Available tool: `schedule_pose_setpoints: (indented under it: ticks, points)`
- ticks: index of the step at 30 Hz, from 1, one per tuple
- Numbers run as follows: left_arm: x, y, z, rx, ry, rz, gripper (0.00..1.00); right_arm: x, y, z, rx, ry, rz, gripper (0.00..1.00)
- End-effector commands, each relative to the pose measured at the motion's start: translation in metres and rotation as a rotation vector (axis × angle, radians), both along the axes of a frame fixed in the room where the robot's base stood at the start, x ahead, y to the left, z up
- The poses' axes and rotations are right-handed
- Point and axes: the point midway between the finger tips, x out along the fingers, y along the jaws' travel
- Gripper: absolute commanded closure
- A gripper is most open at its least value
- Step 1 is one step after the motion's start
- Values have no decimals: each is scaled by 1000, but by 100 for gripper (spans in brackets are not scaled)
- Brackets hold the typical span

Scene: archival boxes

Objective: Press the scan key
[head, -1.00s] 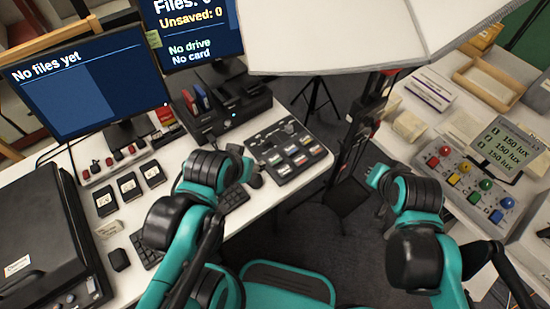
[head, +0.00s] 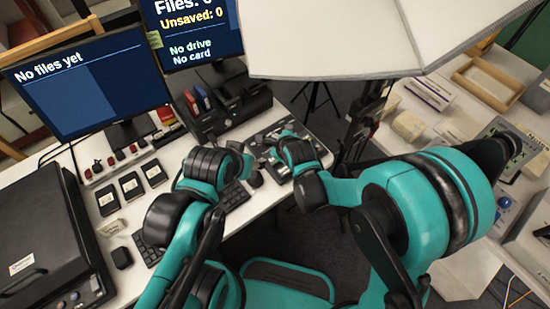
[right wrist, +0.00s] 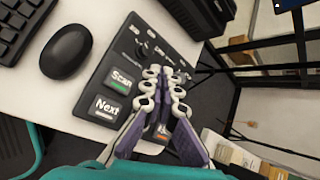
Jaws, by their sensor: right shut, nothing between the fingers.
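The scan key (right wrist: 119,80) is a dark key labelled "Scan" with a green strip, in the right wrist view. It sits on the black control panel (right wrist: 128,40), just above the key labelled "Next" (right wrist: 107,108). My right gripper (right wrist: 163,72) is shut and empty over the panel, with its fingertips to the right of the scan key and apart from it in the picture. Its height above the panel is hard to judge.
A black mouse (right wrist: 67,52) and a keyboard (right wrist: 18,25) lie left of the panel. A monitor (head: 90,85) reads "No files yet". A large white light panel (head: 335,35) hangs above. A second table (head: 400,105) stands right, beyond a floor gap.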

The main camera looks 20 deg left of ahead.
Motion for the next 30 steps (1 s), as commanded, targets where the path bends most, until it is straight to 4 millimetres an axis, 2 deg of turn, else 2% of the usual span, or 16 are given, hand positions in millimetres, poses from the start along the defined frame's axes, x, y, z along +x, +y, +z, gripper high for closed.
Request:
schedule_pose_setpoints:
  ticks: [11,17,25,30]
  points:
    - [0,0,-8,0,0,0,50,0,0,-9,-2,0,1,100]
    - [0,0,-25,0,0,0,50,1,0,-32,-2,0,1,100]
    - [0,0,-56,0,0,0,50,1,0,-72,-2,-2,2,100]
    - [0,0,-71,0,0,0,50,1,-1,-87,-3,-1,2,100]
